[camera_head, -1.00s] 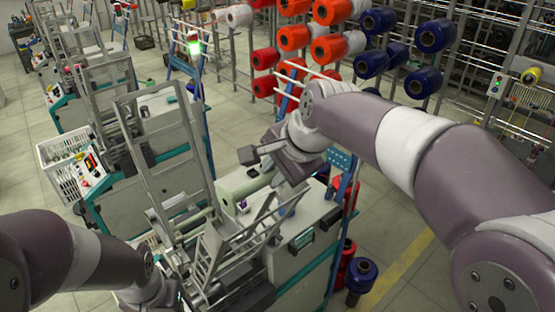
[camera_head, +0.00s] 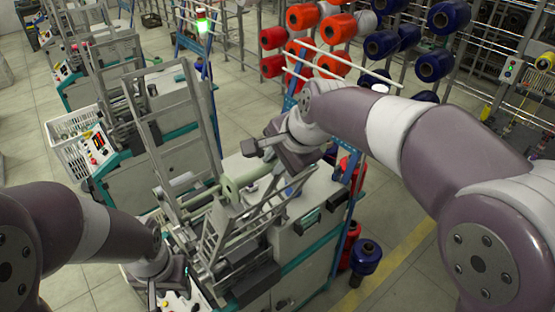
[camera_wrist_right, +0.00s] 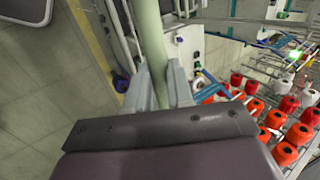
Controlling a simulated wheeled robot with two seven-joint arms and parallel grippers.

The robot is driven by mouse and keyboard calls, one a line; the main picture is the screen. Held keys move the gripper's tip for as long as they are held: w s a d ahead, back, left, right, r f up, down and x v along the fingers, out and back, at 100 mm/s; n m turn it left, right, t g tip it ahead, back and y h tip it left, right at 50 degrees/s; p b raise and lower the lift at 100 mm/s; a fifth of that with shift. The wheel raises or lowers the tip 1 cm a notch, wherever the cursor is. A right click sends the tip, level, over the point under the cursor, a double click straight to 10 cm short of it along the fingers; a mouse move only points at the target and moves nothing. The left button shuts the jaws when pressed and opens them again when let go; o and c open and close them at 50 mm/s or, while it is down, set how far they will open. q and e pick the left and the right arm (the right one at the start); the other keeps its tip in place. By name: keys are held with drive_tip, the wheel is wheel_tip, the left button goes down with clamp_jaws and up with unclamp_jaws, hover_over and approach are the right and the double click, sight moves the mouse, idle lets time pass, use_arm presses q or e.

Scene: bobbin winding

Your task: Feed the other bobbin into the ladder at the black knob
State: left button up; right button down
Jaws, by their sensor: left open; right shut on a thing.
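My right gripper (camera_wrist_right: 158,85) is shut on a pale green tube, the bobbin (camera_wrist_right: 150,35), which runs out between its fingers in the right wrist view. In the head view a pale green cylinder (camera_head: 243,180) lies just below my right wrist, above the nearest machine; the finger contact is hidden there. Slanted grey ladder frames (camera_head: 212,238) with rungs stand on that machine, below and left of the cylinder. My left gripper (camera_head: 163,287) is open and empty, low at the left by a white control panel (camera_head: 180,302). I cannot make out the black knob clearly.
A tall grey frame (camera_head: 158,130) rises behind the ladders. A blue stand (camera_head: 345,215) and red and blue spools (camera_head: 365,257) are right of the machine. A creel with red cones (camera_head: 302,17) stands behind. Open floor (camera_head: 415,275) lies at the lower right.

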idle(0.4)
drive_tip(key=shift+s+b+x, duration=0.1)
drive_tip(key=shift+b+x, duration=0.65)
drive_tip(key=shift+x, duration=0.75)
drive_tip(key=shift+s+b+x, duration=0.15)
drive_tip(key=shift+b+x, duration=0.6)
drive_tip(key=shift+x, duration=0.7)
drive_tip(key=shift+d+f, duration=0.15)
drive_tip(key=shift+f, duration=0.1)
drive_tip(key=shift+b+x, duration=1.3)
drive_tip(key=shift+x, duration=1.65)
drive_tip(key=shift+s+d+f, duration=0.15)
drive_tip(key=shift+s+f, duration=0.1)
drive_tip(key=shift+b+x, duration=1.2)
drive_tip(key=shift+x, duration=1.7)
drive_tip(key=shift+s+d+f, duration=0.2)
drive_tip(key=shift+f, duration=0.05)
